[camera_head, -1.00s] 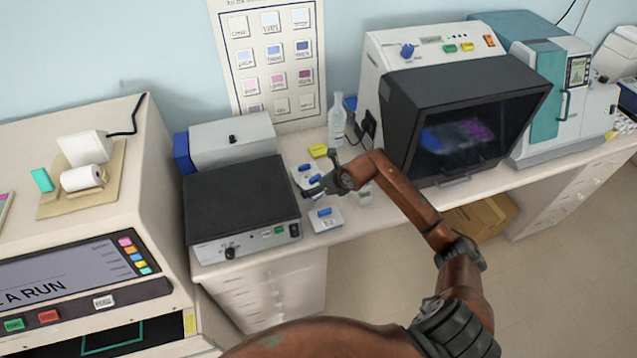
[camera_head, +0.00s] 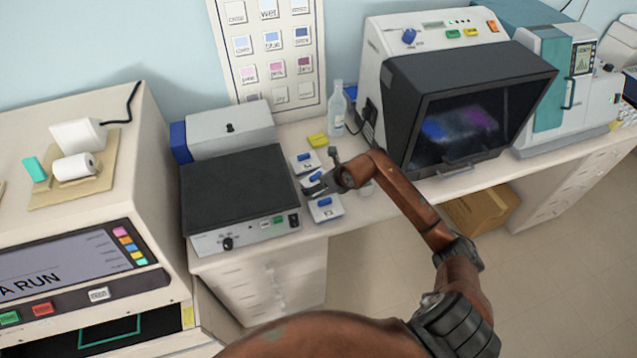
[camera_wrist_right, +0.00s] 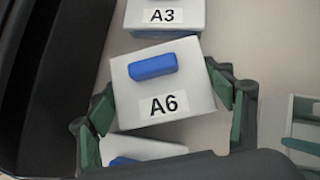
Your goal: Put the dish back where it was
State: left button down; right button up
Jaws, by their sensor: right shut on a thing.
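A small white dish with a blue handle, labelled A6 (camera_wrist_right: 165,92), is between the fingers of my right gripper (camera_wrist_right: 168,118) in the right wrist view. The gripper is shut on it, one finger at each side. In the head view my right gripper (camera_head: 314,187) is over the row of dishes beside the black-topped device. A dish labelled A3 (camera_wrist_right: 165,16) lies just beyond A6. Another blue-handled dish (camera_wrist_right: 140,148) is partly hidden below A6; it shows in the head view (camera_head: 326,210) near the counter's front edge. My left gripper is not in view.
The black-topped device (camera_head: 236,190) stands close to the left of the dishes. A yellow block (camera_head: 317,140) and a clear bottle (camera_head: 337,110) are behind them. A dark-screened cabinet (camera_head: 470,110) stands at the right. A clear container (camera_wrist_right: 300,125) is right of the gripper.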

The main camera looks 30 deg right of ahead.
jog(key=shift+f, duration=0.4)
jog(key=o, duration=1.5)
jog(key=v, duration=1.2)
